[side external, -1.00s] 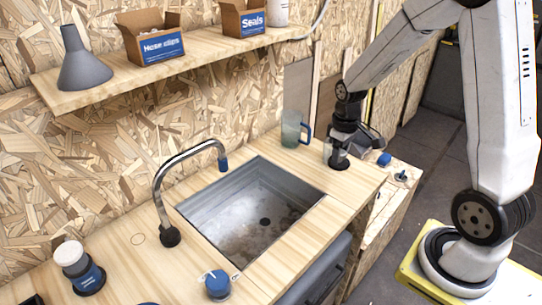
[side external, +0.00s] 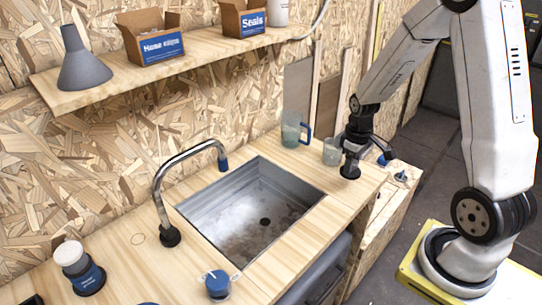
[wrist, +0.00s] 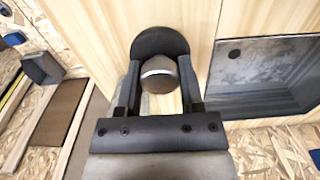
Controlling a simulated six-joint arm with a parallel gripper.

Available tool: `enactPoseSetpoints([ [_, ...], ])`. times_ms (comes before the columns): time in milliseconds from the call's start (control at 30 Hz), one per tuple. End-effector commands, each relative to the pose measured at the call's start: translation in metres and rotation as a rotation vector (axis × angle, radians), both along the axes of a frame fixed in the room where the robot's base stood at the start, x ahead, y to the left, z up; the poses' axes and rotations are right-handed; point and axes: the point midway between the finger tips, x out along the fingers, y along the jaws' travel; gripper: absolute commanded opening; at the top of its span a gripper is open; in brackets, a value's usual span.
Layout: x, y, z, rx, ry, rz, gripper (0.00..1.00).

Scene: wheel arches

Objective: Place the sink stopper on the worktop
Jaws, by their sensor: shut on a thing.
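The sink stopper has a dark round disc (wrist: 160,41) and a silver knob. In the wrist view my gripper (wrist: 160,75) is shut on the knob, one finger on each side. In the side view my gripper (side external: 352,155) points down at the right part of the worktop (side external: 375,178), right of the sink. The stopper's dark disc (side external: 350,173) shows under the fingers, at or just above the wood; I cannot tell whether it touches.
The sink (side external: 250,210) with its tap (side external: 165,190) lies left of my gripper. A clear glass (side external: 332,152) stands close behind the gripper, and a blue-handled mug (side external: 291,130) stands farther left. A blue-capped item (side external: 218,284) stands at the front. Wood between sink and gripper is clear.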

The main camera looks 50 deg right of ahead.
Motion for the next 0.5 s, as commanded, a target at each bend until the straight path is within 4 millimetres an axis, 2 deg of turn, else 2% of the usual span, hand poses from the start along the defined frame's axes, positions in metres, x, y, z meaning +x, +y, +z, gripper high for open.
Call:
enactPoseSetpoints([
  [333,0.0,0.0,-0.008,0.0,0.0,0.0,0.0],
  [500,0.0,0.0,-0.021,0.001,0.002,0.0,0.0],
])
